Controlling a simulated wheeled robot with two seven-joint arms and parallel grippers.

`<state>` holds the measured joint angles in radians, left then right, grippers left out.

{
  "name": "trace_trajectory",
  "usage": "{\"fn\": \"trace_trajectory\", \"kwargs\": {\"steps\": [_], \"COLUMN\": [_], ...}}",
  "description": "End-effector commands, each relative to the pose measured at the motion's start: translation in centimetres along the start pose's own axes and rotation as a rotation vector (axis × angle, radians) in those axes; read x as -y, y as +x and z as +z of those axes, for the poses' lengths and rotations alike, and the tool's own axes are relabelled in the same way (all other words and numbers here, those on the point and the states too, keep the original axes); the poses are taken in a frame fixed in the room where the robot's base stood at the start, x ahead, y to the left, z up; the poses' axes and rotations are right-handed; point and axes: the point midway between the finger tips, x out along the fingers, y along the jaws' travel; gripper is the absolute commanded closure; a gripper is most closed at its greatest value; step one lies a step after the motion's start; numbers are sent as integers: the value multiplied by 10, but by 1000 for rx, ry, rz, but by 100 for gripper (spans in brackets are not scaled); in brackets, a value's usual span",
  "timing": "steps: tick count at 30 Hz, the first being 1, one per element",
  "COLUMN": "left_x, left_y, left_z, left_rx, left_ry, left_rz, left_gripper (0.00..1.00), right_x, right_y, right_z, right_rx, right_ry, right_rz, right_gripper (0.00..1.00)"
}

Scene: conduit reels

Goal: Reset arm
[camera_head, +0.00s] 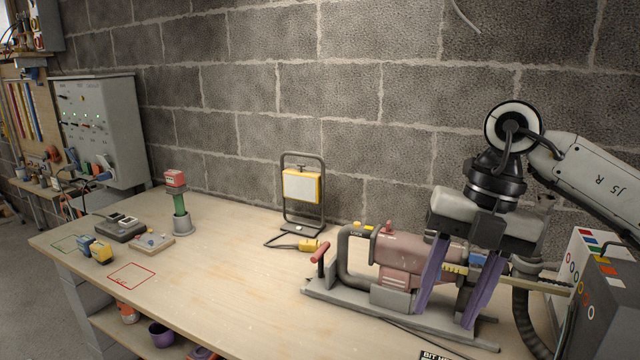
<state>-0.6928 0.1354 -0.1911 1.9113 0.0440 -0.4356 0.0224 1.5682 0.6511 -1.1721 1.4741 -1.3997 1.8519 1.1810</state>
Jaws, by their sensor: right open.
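My right gripper (446,312) comes in from the right and points down. Its two purple fingers are spread apart. They stand in front of the right part of a faded red machine (400,255) on a grey base, and a yellow strip (456,269) shows between and beside them. I cannot tell whether the fingers touch the machine. The fingers and palm hide part of its right end. My left gripper is not in view.
A yellow work lamp (301,187) stands at the wall. A drill (177,200) in a grey stand, a charger (118,228) and batteries (95,250) are at the left. A grey box with coloured labels (592,290) is close on the right. The bench (225,290) is clear at centre-left.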

Motion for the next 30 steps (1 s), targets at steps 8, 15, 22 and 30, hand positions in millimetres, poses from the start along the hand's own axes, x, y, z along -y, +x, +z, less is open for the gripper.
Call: {"fn": "trace_trajectory", "kwargs": {"steps": [8,15,22,30], "left_x": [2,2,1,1], "left_y": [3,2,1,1], "left_z": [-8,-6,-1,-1], "left_rx": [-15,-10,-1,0], "left_ry": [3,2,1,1], "left_rz": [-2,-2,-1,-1], "left_gripper": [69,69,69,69], "right_x": [-75,-166,-202,-143], "right_y": [65,89,68,124], "right_z": [-52,-126,-119,-31], "right_rx": [-233,-527,-657,-548], "right_ry": [-171,-197,129,908], "right_rz": [311,889,1467,1836], "right_gripper": [57,57,57,57]}}
